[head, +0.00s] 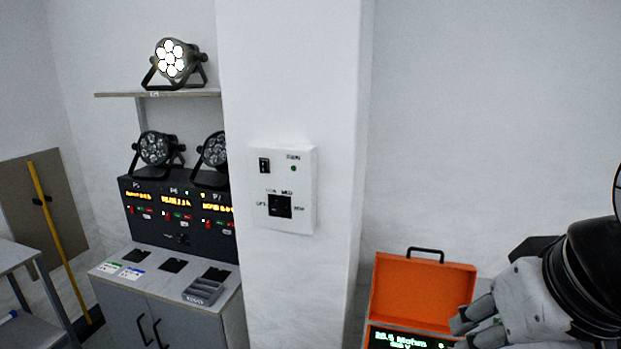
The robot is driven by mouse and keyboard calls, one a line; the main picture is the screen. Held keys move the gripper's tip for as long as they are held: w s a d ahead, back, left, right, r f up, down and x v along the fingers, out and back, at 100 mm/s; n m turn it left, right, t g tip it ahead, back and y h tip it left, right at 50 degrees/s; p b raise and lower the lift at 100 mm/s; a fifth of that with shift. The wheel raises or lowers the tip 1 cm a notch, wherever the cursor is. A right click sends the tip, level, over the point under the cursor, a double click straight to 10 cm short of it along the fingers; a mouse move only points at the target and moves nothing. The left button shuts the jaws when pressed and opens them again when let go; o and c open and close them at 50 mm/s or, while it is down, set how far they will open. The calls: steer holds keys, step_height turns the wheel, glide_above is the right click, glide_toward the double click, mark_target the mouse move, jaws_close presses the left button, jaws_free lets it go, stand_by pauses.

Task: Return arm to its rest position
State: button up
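My gripper (468,328) is at the lower right of the head view, at the end of my white and black arm. Its pale grey fingers point left, in front of the right edge of an open orange case (422,292). I cannot tell whether the fingers touch the case. The lower finger is partly cut off by the frame's bottom edge, and whether the gripper is open or shut is unclear.
The case has a lit green display (405,339). A white pillar bears a switch panel (283,190). At left stand a grey cabinet (185,318), a black control unit (180,235), par cans (155,149) and a shelf (115,94). The right wall is bare.

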steer(key=w+f+b, duration=0.7)
steer(key=w, duration=0.1)
steer(key=shift+w, duration=0.25)
steer(key=shift+a, duration=0.1)
stand_by(0.9)
